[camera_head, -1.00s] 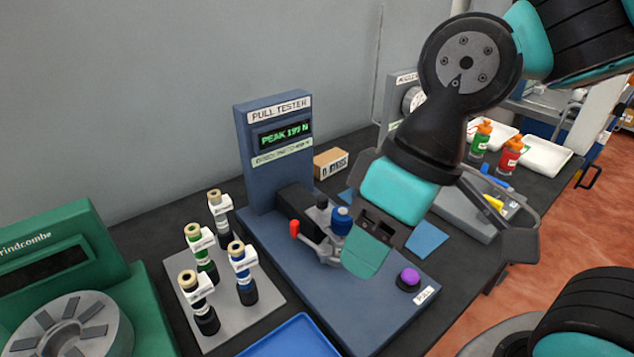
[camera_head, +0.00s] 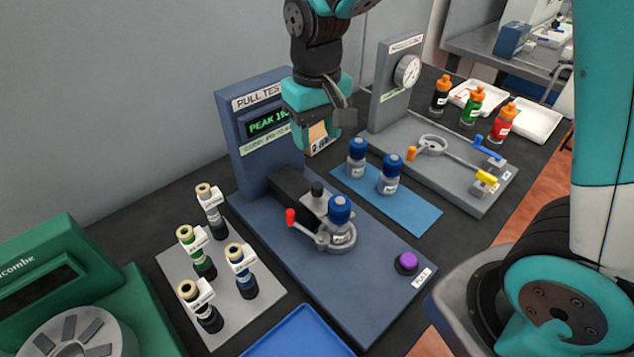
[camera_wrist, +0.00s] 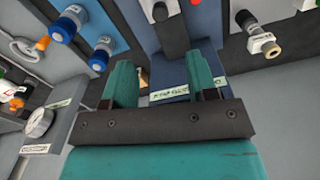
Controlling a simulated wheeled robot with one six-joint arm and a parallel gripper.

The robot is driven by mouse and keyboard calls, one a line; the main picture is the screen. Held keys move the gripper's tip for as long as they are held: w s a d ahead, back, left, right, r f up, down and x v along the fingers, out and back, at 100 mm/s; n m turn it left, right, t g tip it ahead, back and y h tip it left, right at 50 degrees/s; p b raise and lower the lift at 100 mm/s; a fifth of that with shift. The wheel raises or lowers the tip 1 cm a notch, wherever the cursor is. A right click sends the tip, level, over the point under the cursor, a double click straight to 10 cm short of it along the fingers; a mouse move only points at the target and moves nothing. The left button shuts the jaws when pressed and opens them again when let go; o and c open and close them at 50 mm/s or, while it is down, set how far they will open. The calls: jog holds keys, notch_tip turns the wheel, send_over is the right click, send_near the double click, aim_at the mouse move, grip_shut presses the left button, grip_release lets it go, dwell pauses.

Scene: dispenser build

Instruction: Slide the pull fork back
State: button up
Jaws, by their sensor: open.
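The pull tester (camera_head: 350,290) has a blue base and an upright panel with a green-lit PEAK display (camera_head: 268,122). On its base, a blue-capped dispenser (camera_head: 340,212) stands upright in a round grey holder. Grey metal fork parts (camera_head: 318,208) with a black knob reach from the dark slide block (camera_head: 287,188) to beside the dispenser; a red-ended lever (camera_head: 291,217) sticks out left. Which piece is the fork proper is hard to tell. My gripper (camera_head: 318,140) is open and empty, above and behind the dispenser, near the panel. Its spread fingers also show in the wrist view (camera_wrist: 160,70).
A purple button (camera_head: 406,262) sits at the base's front right. A blue mat (camera_head: 425,215) with two blue-capped dispensers lies right, beside a grey gauge fixture (camera_head: 385,135). A grey rack (camera_head: 225,315) with several tagged dispensers stands left. A blue tray (camera_head: 295,335) is in front.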

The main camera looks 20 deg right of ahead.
aim_at(317, 187)
notch_tip(317, 187, down, 13)
jog(key=shift+f+p, duration=0.15)
jog(key=shift+p, duration=0.4)
